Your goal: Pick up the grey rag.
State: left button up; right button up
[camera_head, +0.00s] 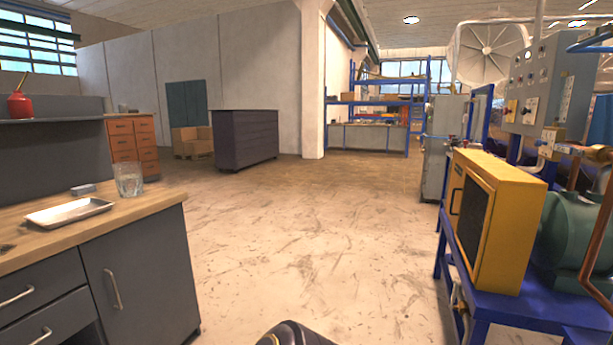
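I cannot make out a grey rag for certain. A small grey block-like item (83,189) lies at the back of the wooden bench top on the left; it is too small to tell if it is folded cloth. A dark scrap (6,247) shows at the left picture edge on the same bench, mostly cut off. Neither of my grippers is in view. Only a dark rounded part of my own body shows at the bottom middle.
The workbench (150,199) holds a shallow metal tray (70,212) and a clear glass (128,180). A red can (20,105) stands on the shelf above. A yellow box (510,215) sits on a blue stand at right. The floor (310,230) between is clear.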

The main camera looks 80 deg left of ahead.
aim_at(86, 189)
jog(key=l+u, duration=0.2)
jog(key=u, duration=4.05)
